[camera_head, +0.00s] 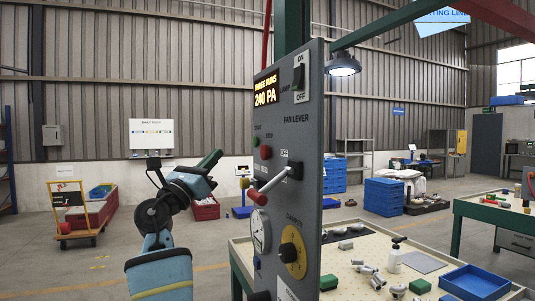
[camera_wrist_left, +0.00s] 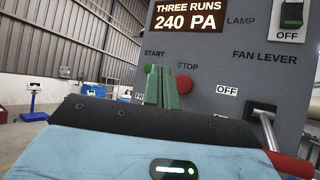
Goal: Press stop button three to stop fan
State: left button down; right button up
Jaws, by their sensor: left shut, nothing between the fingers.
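The grey control panel (camera_head: 314,130) stands upright, with a lit display (camera_head: 266,90) reading "THREE RUNS 240 PA". My left gripper (camera_head: 219,156) is shut and empty, left of the panel and pointing toward the buttons. Its green fingers (camera_wrist_left: 163,86) overlap the button area in the wrist view; contact cannot be told. My right gripper is not in view.
The fan lever (camera_head: 275,179) with its red knob juts out below the buttons, near OFF. A gauge (camera_head: 260,230) and yellow damper dial (camera_head: 292,252) are lower. A lamp switch (camera_head: 299,77) is above. A table with castings and a blue tray (camera_head: 474,282) stands right.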

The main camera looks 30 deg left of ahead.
aim_at(265, 152)
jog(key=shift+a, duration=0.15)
pick_arm(q)
jog(key=w+d+b, duration=0.1)
jog(key=w+d, duration=0.4)
jog(key=w, duration=0.1)
jog(key=shift+w+d+b, duration=0.3)
jog(key=shift+d, duration=0.1)
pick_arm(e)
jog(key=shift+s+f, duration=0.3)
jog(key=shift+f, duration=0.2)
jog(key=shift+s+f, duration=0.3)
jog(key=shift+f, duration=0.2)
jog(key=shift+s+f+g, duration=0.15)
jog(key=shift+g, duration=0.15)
pick_arm(q)
jog(key=shift+w, duration=0.1)
dwell(0.8)
jog(key=shift+w+d, duration=0.25)
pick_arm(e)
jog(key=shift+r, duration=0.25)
